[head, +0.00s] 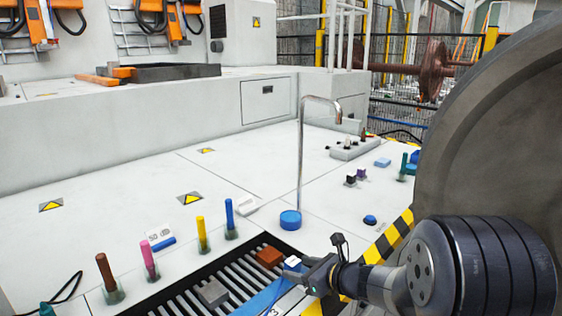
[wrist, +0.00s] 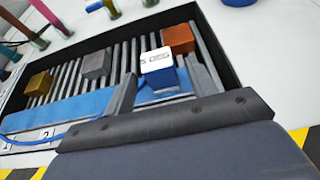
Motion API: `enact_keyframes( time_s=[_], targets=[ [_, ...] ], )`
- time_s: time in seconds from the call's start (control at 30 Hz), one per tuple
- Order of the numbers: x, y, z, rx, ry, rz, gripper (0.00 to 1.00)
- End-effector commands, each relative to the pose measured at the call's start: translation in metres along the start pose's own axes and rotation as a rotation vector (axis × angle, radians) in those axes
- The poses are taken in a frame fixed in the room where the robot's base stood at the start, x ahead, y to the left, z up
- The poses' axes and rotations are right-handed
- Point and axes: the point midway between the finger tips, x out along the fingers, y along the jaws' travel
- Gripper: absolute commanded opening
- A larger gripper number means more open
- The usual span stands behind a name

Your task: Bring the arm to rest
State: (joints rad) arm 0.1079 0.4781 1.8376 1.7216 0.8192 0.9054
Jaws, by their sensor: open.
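My gripper (head: 296,272) is at the lower middle of the head view, low over the slatted tray (head: 187,296). In the wrist view, its two grey fingers (wrist: 165,92) are spread apart. A blue block with a white, marked top (wrist: 157,68) shows between and just beyond the fingers. It also shows by the gripper tip in the head view (head: 291,262). I cannot tell whether a finger touches it. My arm comes in from the right, and its dark round joint fills the lower right.
An orange-brown block (head: 269,257), a grey block (head: 212,293) and a yellow-brown block (wrist: 38,83) lie on the slats. Coloured pegs (head: 202,236) stand left of the tray. A thin curved metal pipe (head: 301,160) rises behind it. A large grey disc (head: 490,130) stands at the right.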

Motion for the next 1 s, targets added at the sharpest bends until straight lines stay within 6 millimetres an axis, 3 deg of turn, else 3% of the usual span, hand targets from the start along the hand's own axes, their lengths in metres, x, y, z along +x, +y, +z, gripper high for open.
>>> enact_keyframes(
  time_s=[0.27,0.4,0.53,1.0],
  targets=[
    [0.056,0.001,-0.005,-0.001,0.002,0.002,0.54],
    [0.043,0.000,0.020,-0.004,-0.002,-0.002,0.54],
    [0.038,0.000,0.029,-0.002,-0.001,-0.001,0.54],
    [0.036,0.000,0.033,0.000,0.000,0.000,0.54]
  ],
)
